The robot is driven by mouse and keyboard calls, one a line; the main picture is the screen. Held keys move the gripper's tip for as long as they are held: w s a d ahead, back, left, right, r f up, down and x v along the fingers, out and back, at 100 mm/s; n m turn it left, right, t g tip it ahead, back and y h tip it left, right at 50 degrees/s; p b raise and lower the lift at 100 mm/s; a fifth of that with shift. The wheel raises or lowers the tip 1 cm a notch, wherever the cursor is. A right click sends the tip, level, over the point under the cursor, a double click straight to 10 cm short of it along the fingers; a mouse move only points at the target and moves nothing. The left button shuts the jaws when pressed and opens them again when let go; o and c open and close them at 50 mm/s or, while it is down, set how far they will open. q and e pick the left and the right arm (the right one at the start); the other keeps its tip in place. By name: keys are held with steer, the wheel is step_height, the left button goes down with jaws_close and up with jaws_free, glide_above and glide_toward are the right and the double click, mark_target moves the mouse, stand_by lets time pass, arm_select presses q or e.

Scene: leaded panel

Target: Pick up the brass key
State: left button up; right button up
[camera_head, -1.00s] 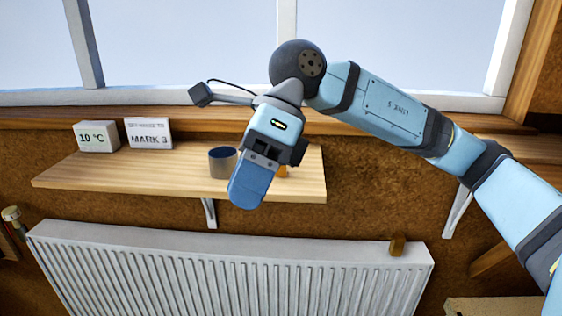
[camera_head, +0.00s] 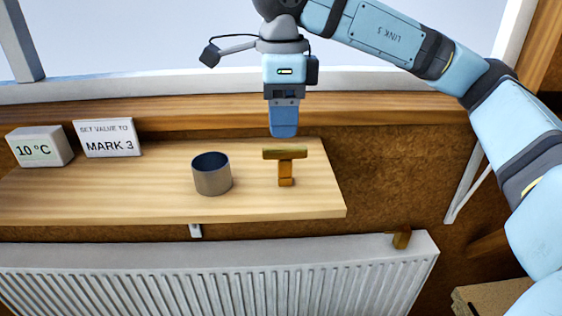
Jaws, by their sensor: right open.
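The brass key (camera_head: 285,166) is T-shaped and stands on the wooden shelf (camera_head: 120,208) near its right end, with its crossbar at the top. My right gripper (camera_head: 284,135) points down just above and behind the crossbar. It is open, and I see no contact with the key. The gripper shows side-on, so its fingers overlap and the gap between them is hidden. My left gripper is not in view.
A grey cup (camera_head: 212,176) stands left of the key. A "10 °C" display (camera_head: 39,147) and a card reading "SET VALUE TO MARK 3" (camera_head: 107,138) stand further left. Below is a white radiator (camera_head: 220,275) with a brass valve (camera_head: 402,240) at its top right.

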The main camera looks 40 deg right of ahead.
mark_target(282, 147)
step_height(282, 147, down, 4)
steer(key=shift+s+r, duration=0.1)
steer(key=shift+f+p, duration=0.35)
steer(key=shift+f, duration=0.15)
steer(key=f, duration=0.1)
steer(key=f+p, duration=0.1)
steer(key=f, duration=0.1)
steer(key=shift+s+f, duration=0.2)
steer(key=shift+f, duration=0.6)
steer(key=shift+w, duration=0.1)
jaws_close()
